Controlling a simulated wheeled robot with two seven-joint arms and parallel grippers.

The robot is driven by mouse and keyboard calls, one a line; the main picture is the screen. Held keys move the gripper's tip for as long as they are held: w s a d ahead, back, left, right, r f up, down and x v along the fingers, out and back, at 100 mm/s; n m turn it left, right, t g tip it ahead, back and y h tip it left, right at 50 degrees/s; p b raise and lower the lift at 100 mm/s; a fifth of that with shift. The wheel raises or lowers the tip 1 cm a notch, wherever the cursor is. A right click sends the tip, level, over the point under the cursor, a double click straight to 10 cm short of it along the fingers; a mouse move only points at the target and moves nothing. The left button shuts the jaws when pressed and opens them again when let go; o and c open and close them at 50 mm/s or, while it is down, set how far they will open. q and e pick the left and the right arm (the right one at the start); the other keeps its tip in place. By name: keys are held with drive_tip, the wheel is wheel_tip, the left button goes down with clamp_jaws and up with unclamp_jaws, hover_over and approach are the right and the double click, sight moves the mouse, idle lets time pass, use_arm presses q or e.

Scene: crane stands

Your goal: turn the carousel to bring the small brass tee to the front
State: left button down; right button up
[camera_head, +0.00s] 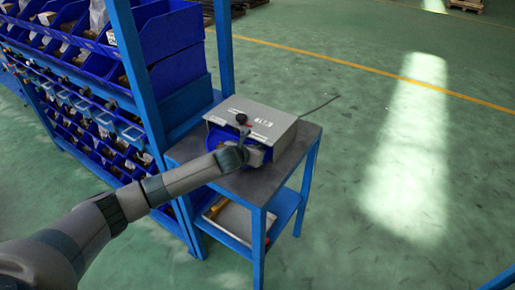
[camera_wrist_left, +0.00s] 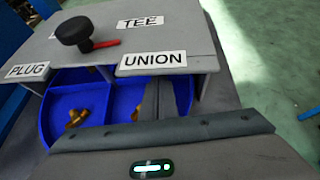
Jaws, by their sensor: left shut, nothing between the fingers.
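The carousel is a blue divided tray (camera_wrist_left: 82,101) under a grey cover (camera_wrist_left: 205,38); its blue edge also shows in the head view (camera_head: 217,137). The cover carries labels PLUG (camera_wrist_left: 28,70), UNION (camera_wrist_left: 153,60) and TEE (camera_wrist_left: 141,21). A black knob (camera_wrist_left: 74,31) with a red pointer stands on it. A brass fitting (camera_wrist_left: 78,117) lies in the left open compartment; I cannot tell whether it is the tee. Another brass bit is partly hidden beside my fingers. My left gripper (camera_head: 257,155) is shut and empty, its fingers (camera_wrist_left: 166,97) reaching into the tray's front opening below UNION. My right gripper is out of view.
The carousel stands on a small blue-framed table (camera_head: 240,188) with a lower shelf. A blue rack (camera_head: 135,75) with several bins stands close on the left. A cable (camera_head: 318,106) runs behind the cover. The green floor to the right is clear.

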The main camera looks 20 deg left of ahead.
use_arm(q)
drive_tip(key=shift+w+d+r+n+y, duration=0.15)
drive_tip(key=shift+w+d+n+y, duration=0.25)
drive_tip(key=shift+n+y, duration=0.15)
drive_tip(key=shift+w+r+p, duration=0.1)
drive_tip(key=shift+w+p, duration=0.35)
drive_tip(key=shift+p, duration=0.05)
drive_tip(key=shift+w+d+f, duration=0.15)
drive_tip(key=shift+w+f, duration=0.05)
drive_tip(key=shift+w, duration=0.05)
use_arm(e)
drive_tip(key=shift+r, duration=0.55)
use_arm(q)
drive_tip(key=shift+s, duration=0.1)
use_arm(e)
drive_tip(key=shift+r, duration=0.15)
